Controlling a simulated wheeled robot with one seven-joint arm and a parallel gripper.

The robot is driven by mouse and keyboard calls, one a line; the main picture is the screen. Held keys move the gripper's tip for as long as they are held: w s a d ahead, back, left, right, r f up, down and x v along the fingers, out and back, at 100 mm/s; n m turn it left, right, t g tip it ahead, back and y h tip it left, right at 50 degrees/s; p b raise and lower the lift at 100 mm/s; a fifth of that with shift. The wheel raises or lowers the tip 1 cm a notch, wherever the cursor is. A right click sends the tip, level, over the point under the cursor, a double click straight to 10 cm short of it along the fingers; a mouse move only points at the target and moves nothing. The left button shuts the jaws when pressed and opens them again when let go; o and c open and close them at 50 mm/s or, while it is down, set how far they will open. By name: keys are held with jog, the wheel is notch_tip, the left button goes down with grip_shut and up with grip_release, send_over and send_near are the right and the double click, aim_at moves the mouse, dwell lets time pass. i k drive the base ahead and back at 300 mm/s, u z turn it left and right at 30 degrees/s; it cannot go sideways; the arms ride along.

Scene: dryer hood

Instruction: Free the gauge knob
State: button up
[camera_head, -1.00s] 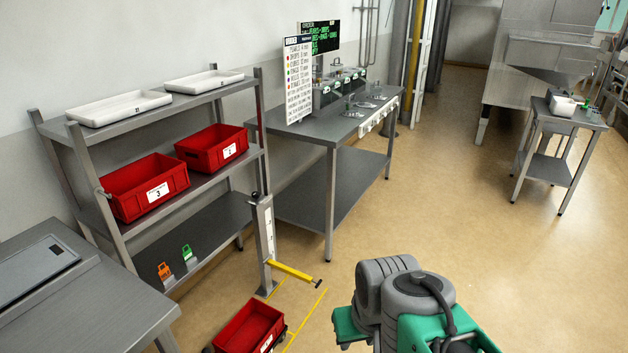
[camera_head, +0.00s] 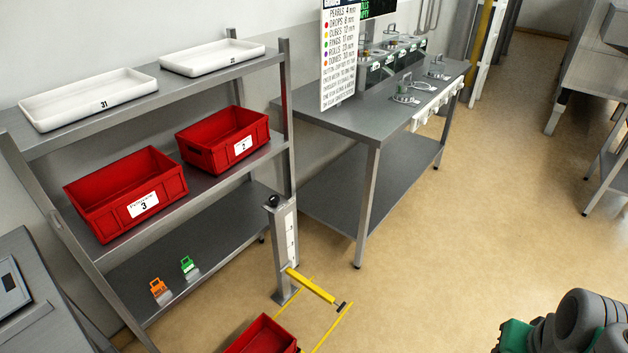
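A grey upright post (camera_head: 283,258) stands on the floor at the right end of the shelf rack, with a white scale strip on its face. A small black knob (camera_head: 274,200) sits at its top; I take this to be the gauge knob. Nothing is seen touching the knob, but its detail is too small to tell how it is held. A yellow bar (camera_head: 312,287) sticks out low from the post towards the right, with a dark tip. My arm shows only in part at the bottom right corner, well away from the post. My gripper is out of view.
A shelf rack (camera_head: 150,237) holds white trays (camera_head: 88,96), red bins (camera_head: 125,190) and small orange and green tags. Another red bin (camera_head: 262,338) is on the floor by yellow lines near the post. A workbench (camera_head: 340,122) stands behind. Open floor (camera_head: 430,270) lies to the right.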

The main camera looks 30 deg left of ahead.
aim_at(273, 199)
jog(key=u, duration=0.05)
jog(key=i, duration=0.95)
jog(key=u, duration=0.85)
jog(key=i, duration=0.75)
jog(key=u, duration=1.15)
jog(key=i, duration=0.3)
jog(key=u, duration=0.3)
